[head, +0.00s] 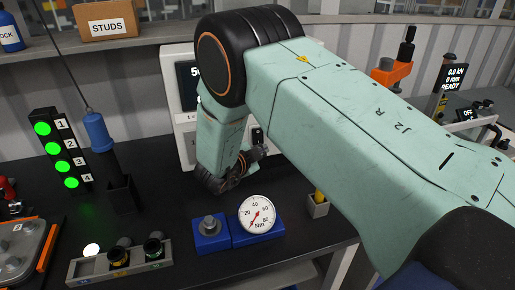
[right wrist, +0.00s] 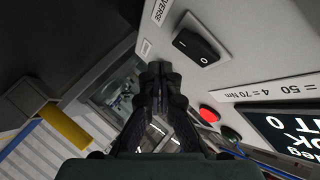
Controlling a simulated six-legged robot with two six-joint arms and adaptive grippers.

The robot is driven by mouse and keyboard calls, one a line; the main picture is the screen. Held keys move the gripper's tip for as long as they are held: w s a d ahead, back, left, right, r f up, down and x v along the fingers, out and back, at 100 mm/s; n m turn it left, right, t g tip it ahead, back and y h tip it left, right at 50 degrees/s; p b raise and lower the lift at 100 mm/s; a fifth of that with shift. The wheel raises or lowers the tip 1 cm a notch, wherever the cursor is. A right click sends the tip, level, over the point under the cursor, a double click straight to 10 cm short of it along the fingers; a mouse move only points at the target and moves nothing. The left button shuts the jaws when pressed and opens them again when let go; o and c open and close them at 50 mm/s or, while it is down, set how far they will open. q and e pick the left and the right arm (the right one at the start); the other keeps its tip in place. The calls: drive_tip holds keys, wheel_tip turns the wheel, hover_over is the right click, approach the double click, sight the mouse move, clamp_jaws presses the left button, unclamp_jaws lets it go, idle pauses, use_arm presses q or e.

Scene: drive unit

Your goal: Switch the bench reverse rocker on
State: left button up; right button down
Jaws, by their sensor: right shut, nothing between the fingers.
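The reverse rocker (right wrist: 197,47) is a black switch on a light grey panel, beside a label ending in "VERSE" in the right wrist view. A white "O" mark shows on it; I cannot tell for sure which side is pressed. My right gripper (right wrist: 160,72) is shut and empty, its fingertips left of and below the rocker in that view, apart from it as far as I can see. In the head view the right gripper (head: 257,154) is by the right side of the grey bench unit (head: 186,150), partly behind my arm. My left gripper is not in view.
On the bench, a blue torque tester with a dial (head: 257,214), a socket tray (head: 120,262) and a small yellow-topped holder (head: 318,206) stand in front.

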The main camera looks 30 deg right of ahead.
sight(258, 136)
drive_tip(key=shift+w+d+f+b, duration=0.15)
drive_tip(key=shift+w+d+b, duration=0.25)
drive_tip(key=shift+w, duration=0.45)
drive_tip(key=shift+a, duration=0.1)
idle(0.6)
drive_tip(key=shift+w, duration=0.2)
drive_tip(key=shift+w+f, duration=0.1)
drive_tip(key=shift+w, duration=0.15)
